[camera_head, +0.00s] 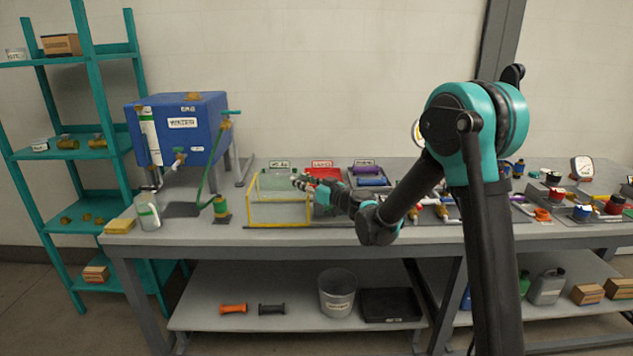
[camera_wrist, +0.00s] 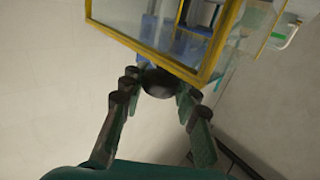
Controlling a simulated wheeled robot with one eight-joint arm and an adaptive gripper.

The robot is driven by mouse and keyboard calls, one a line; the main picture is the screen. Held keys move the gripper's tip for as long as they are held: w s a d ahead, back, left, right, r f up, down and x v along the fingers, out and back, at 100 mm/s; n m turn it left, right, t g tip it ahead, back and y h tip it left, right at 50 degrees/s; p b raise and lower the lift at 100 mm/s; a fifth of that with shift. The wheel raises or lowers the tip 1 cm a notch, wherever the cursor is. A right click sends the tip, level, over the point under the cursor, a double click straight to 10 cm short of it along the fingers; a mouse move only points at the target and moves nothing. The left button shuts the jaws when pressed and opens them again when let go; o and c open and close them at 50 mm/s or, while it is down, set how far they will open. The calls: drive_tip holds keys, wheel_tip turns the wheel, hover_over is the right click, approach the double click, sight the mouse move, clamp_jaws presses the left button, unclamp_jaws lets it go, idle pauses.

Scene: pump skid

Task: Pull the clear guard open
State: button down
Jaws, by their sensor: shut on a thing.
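The clear guard (camera_head: 279,226) is a see-through box with yellow edges. It stands on the bench left of centre in the head view. Its clear pane and yellow frame (camera_wrist: 140,46) fill the top of the wrist view. A dark round knob (camera_wrist: 159,83) sits at the frame's edge. My gripper (camera_wrist: 158,88) is shut on this knob, with fingers on both sides of it. In the head view my gripper (camera_head: 303,183) is at the right side of the guard. The knob is hidden there by the fingers.
A blue tank (camera_head: 180,130) stands left of the guard, with a green hose. A glass jar (camera_head: 147,212) and a yellow sponge (camera_head: 120,226) lie near the left bench edge.

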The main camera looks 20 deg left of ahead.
drive_tip(key=shift+s+a, duration=0.15)
drive_tip(key=shift+a, duration=0.2)
drive_tip(key=c, duration=1.1)
unclamp_jaws()
drive_tip(key=v, duration=1.2)
drive_tip(key=shift+d, duration=0.1)
